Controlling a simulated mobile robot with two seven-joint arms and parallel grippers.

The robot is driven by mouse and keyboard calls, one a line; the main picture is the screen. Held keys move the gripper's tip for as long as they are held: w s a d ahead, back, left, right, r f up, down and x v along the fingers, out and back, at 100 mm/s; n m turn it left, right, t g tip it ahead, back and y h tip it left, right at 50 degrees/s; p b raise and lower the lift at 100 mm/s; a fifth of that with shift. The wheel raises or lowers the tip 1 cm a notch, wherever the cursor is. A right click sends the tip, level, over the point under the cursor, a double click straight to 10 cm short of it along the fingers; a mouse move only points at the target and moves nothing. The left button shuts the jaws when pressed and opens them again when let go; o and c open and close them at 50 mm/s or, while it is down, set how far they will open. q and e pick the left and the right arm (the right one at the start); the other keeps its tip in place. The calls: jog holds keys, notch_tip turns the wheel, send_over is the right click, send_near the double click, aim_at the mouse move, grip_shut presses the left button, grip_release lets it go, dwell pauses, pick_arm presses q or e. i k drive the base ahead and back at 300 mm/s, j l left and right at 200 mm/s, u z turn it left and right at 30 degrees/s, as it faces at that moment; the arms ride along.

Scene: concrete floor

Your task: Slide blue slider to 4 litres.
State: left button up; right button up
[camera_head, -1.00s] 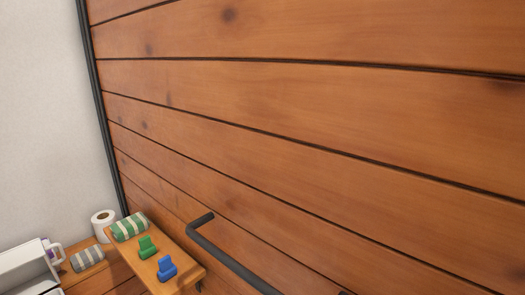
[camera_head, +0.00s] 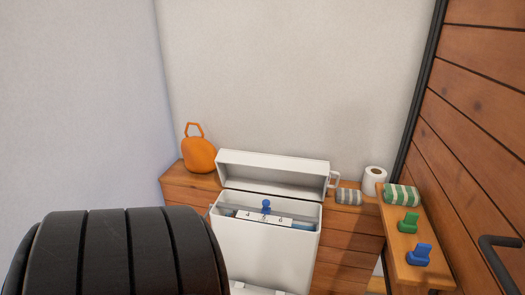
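A small blue slider (camera_head: 266,206) stands upright inside an open white tank (camera_head: 268,247). It is at a white scale strip (camera_head: 264,218) on which I can make out 4, 5 and 6 from left to right. The slider looks close to the 5, near the middle of the strip; its exact mark is too small to tell. Its lower end is not clear to see. No gripper fingers show, so neither my left nor my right gripper is in view.
A white lid (camera_head: 272,170) stands raised behind the tank. An orange bag-like object (camera_head: 198,155) is on the wooden ledge at left; a paper roll (camera_head: 374,181) and grey striped cloth (camera_head: 348,196) are at right. A wooden shelf (camera_head: 440,275) holds green and blue pieces beside a dark handle (camera_head: 495,260).

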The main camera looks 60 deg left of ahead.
aim_at(266, 202)
jog(key=u, duration=2.05)
